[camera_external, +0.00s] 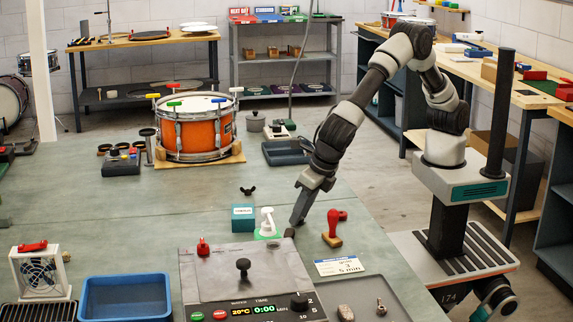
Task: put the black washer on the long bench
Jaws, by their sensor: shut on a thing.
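My gripper (297,222) points down over the green-topped bench, just behind the grey machine and left of the red-handled stamp. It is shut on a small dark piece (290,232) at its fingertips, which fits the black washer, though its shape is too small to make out. A long wooden-topped bench (468,68) runs along the right wall, behind my arm. The green-topped bench (120,215) in front is also long; I cannot tell from the view which one the task names.
Near my gripper are a white pump bottle (267,222), a teal box (243,218), the red stamp (334,228) and the grey machine (245,272). A blue tray (126,298) is at front left. An orange drum (195,128) stands farther back. The bench's left middle is clear.

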